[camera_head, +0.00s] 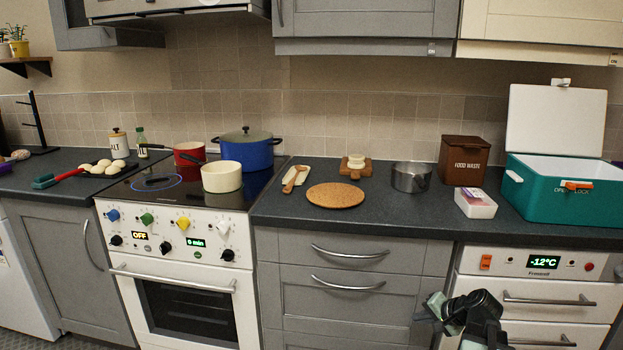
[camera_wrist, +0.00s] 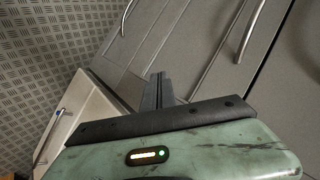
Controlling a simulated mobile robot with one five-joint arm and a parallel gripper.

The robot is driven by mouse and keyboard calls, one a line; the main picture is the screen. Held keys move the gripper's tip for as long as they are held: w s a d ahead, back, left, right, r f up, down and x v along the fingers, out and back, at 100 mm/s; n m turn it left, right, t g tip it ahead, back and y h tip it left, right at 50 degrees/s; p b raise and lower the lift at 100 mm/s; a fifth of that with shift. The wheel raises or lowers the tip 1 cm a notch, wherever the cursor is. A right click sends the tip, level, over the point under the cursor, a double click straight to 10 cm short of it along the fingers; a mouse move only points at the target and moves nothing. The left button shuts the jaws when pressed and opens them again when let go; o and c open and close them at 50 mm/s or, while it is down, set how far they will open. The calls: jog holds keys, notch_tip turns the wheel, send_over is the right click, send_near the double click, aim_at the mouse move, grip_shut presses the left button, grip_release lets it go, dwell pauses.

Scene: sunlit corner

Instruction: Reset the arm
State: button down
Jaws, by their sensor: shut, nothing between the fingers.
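My arm shows at the bottom right of the head view, in front of the grey drawers and beside the white freezer unit. My gripper (camera_head: 424,315) is low, below the worktop edge, and points toward the left of the picture. In the wrist view the dark fingers of my gripper (camera_wrist: 158,90) are together, with nothing between them. They stand clear of the grey cabinet fronts behind. The green wrist housing with a lit indicator fills the bottom of that view.
The worktop (camera_head: 400,216) holds a round cork mat (camera_head: 335,196), a steel pot (camera_head: 411,177), a food waste bin (camera_head: 465,160) and an open teal cool box (camera_head: 575,196). Drawer handles (camera_head: 347,284) stick out near my gripper. Pots stand on the hob at left.

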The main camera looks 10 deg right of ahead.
jog(key=s+a+f+n+g+h, duration=0.1)
jog(key=s+a+f+n+g, duration=0.2)
jog(key=a, duration=0.7)
jog(key=s+a+f+n+g+h, duration=0.15)
jog(key=a+n, duration=0.25)
jog(key=a, duration=0.6)
jog(key=s+a+f+n+g, duration=0.2)
jog(key=a+n+g, duration=0.2)
jog(key=a, duration=0.6)
notch_tip(320, 180, up, 28)
jog(key=p, duration=2.8)
jog(key=shift+w+d+r, duration=0.25)
jog(key=shift+w, duration=0.1)
